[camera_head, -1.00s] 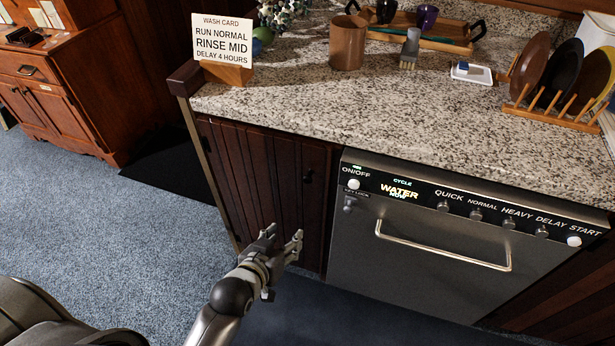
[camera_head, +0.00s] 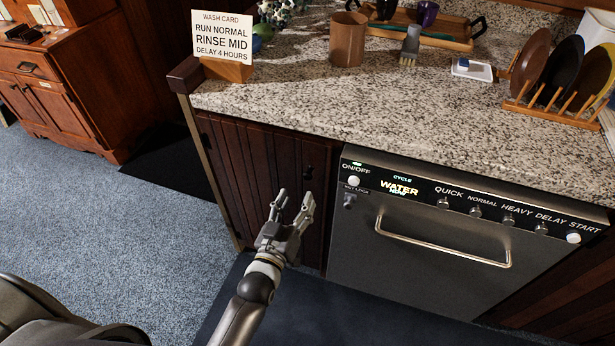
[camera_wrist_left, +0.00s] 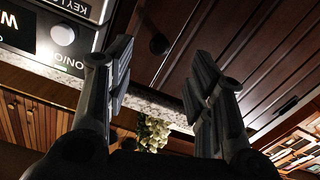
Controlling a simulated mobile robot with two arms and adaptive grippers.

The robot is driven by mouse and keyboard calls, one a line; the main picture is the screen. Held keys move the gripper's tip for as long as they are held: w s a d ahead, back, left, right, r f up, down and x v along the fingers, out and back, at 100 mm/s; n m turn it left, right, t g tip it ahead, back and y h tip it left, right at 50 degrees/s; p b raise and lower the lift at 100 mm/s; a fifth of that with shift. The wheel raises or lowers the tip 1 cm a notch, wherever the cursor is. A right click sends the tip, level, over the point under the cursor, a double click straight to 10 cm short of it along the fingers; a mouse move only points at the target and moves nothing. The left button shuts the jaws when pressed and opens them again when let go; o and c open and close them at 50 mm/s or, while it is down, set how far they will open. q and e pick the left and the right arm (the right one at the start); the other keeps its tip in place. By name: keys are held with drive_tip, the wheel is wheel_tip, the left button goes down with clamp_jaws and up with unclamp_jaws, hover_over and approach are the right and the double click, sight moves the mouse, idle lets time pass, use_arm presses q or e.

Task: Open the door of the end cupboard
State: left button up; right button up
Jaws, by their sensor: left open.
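The end cupboard door (camera_head: 242,165) is dark wood with vertical grooves, below the left end of the granite counter; it looks shut. Its small dark round knob (camera_head: 308,171) is near the door's upper right. My left gripper (camera_head: 295,198) is open and empty in front of the door, a little below the knob. In the left wrist view the door (camera_wrist_left: 225,45) fills the upper right, and the knob (camera_wrist_left: 159,44) shows beyond and between the two open fingers (camera_wrist_left: 162,66). The knob is not gripped. My right gripper is not in view.
A steel dishwasher (camera_head: 410,270) with a bar handle (camera_head: 440,247) adjoins the cupboard on the right. The granite counter (camera_head: 300,100) overhangs the door and holds a wash card (camera_head: 221,38), a brown cup (camera_head: 348,40) and a dish rack (camera_head: 550,115). Carpet left of the cupboard is clear.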

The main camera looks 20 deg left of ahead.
sight(307, 179)
use_arm(q)
drive_tip(key=w, duration=0.9)
drive_tip(key=shift+d, duration=0.15)
drive_tip(key=shift+s, duration=0.1)
drive_tip(key=shift+c, duration=0.3)
clamp_jaws()
